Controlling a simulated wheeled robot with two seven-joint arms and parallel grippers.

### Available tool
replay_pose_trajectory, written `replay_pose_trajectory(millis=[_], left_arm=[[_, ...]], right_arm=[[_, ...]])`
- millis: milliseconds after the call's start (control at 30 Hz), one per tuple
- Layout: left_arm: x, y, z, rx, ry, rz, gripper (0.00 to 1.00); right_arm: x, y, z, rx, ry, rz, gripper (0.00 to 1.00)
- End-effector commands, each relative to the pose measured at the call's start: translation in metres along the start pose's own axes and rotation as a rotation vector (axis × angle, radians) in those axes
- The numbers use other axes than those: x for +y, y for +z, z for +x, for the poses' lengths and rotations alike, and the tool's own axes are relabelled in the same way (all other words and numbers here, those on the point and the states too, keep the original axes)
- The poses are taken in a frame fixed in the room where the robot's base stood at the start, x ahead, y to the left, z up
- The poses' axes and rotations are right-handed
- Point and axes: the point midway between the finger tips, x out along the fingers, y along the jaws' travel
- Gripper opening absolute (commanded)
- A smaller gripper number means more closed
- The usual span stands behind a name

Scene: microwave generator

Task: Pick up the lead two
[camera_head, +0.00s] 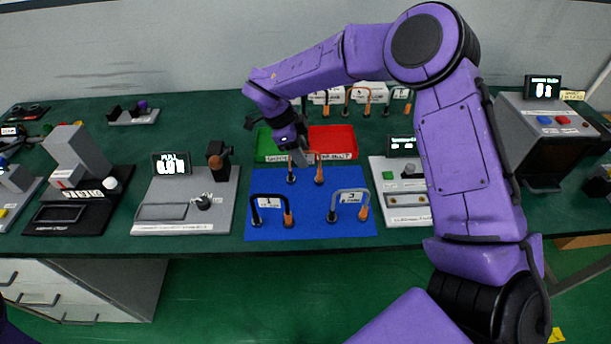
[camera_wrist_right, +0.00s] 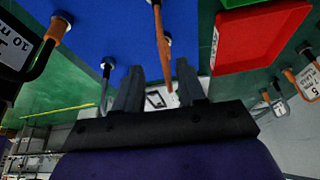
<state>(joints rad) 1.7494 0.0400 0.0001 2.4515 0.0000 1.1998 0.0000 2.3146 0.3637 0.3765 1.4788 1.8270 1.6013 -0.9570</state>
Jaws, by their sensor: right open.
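Lead two (camera_head: 320,171) stands at the back of the blue mat (camera_head: 310,225), with dark round feet and an orange part; my right gripper hides much of it. My right gripper (camera_head: 301,156) is over this lead, pointing down, with its jaws open. In the right wrist view the open fingers (camera_wrist_right: 158,80) have an orange part of the lead (camera_wrist_right: 163,42) and a white label (camera_wrist_right: 157,98) between them. I cannot tell whether the fingers touch it. Lead 1 (camera_head: 256,212), black and orange, and lead 3 (camera_head: 348,194), grey and orange, stand at the mat's front. My left gripper is not in view.
Behind the mat are a green tray (camera_head: 266,143) and a red tray (camera_head: 333,136), and more leads (camera_head: 366,96) stand farther back. Grey instruments flank the mat, left (camera_head: 185,190) and right (camera_head: 380,180). My right arm crosses the table's right half.

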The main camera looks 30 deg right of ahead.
Motion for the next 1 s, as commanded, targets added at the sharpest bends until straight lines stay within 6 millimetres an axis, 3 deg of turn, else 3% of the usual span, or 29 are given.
replay_pose_trajectory(millis=[100,233,500,567,633,1000], left_arm=[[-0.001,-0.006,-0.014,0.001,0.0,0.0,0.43],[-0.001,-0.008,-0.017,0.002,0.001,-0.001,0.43],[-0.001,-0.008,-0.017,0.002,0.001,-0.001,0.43],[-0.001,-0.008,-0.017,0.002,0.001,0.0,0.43],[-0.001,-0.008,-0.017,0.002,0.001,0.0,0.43],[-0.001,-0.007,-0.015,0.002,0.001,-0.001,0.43]], right_arm=[[0.0,-0.005,0.02,0.008,0.007,-0.003,0.4],[-0.001,-0.004,0.043,0.006,0.007,-0.001,0.4],[-0.002,-0.004,0.052,0.005,0.005,0.002,0.4],[-0.002,-0.004,0.052,0.005,0.006,0.002,0.24],[-0.002,-0.004,0.051,0.005,0.006,0.002,0.01],[-0.002,-0.005,0.047,0.003,0.004,0.001,0.0]])
